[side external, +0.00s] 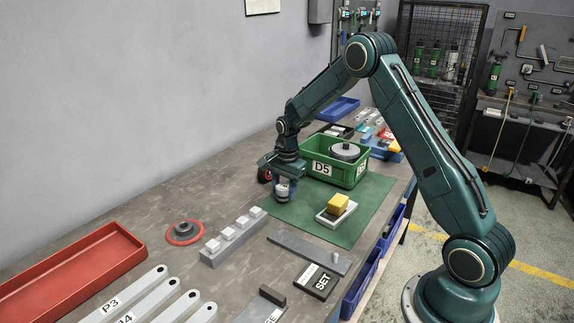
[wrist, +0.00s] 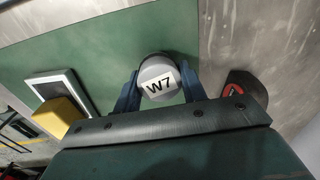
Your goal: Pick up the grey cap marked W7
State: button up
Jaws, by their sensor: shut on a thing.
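The grey cap marked W7 (wrist: 157,84) is round, with its label facing the camera in the wrist view. My gripper (wrist: 157,90) has its two blue fingers on either side of the cap, shut on it. In the side external view my gripper (side external: 284,188) points down at the left edge of the green mat (side external: 345,228), with the pale cap (side external: 283,191) partly hidden between its fingers. I cannot tell whether the cap is clear of the surface below.
A green bin marked D5 (side external: 321,169) stands just behind my gripper. A yellow block on a pale plate (side external: 336,214) is to the right on the mat. A dark, red-marked part (wrist: 243,87) sits close to the right finger.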

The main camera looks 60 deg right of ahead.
aim_at(284, 186)
notch_tip(284, 186, up, 18)
jog(key=shift+r, duration=0.2)
dwell(0.8)
